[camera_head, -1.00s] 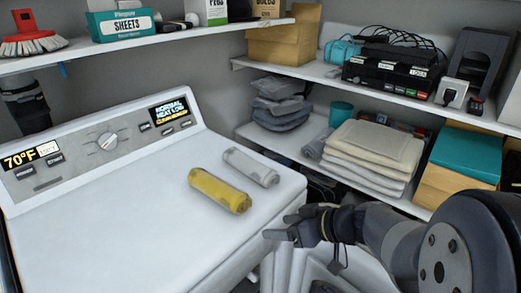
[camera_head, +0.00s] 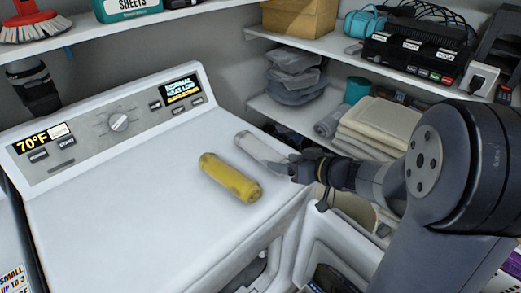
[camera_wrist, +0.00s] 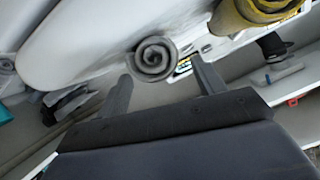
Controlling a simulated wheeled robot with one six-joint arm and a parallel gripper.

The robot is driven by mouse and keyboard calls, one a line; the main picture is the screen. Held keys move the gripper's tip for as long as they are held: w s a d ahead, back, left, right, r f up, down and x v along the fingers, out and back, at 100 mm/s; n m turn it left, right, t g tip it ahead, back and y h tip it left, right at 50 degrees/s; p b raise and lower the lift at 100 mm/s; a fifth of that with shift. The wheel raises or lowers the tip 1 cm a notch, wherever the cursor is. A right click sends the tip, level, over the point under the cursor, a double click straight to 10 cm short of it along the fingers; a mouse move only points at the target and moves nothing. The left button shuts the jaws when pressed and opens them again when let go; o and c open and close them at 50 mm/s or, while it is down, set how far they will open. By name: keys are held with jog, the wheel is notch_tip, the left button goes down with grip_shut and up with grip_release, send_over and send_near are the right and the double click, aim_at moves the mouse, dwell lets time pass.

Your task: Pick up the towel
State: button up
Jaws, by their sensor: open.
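A grey rolled towel (camera_head: 257,149) and a yellow rolled towel (camera_head: 229,178) lie side by side on top of a white machine (camera_head: 110,222). My gripper (camera_head: 292,167) is at the near end of the grey roll, over the machine's right edge. In the wrist view my gripper (camera_wrist: 162,84) is open, with its two fingers spread. The spiral end of the grey roll (camera_wrist: 155,57) shows ahead, in the gap between the fingertips. The yellow roll (camera_wrist: 257,12) is off to the upper right there. I cannot tell whether the fingers touch the grey roll.
The machine's control panel (camera_head: 105,128) rises behind the rolls. Shelves at the right hold folded cream towels (camera_head: 377,128), a stack of grey cloths (camera_head: 294,75) and a black device (camera_head: 415,52). A red brush (camera_head: 35,25) sits on the upper left shelf.

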aim_at(276, 159)
jog(key=shift+p+x, duration=0.5)
jog(key=shift+x, duration=1.6)
jog(key=shift+w+d, duration=0.1)
jog(key=shift+c, duration=0.4)
jog(key=c, duration=0.8)
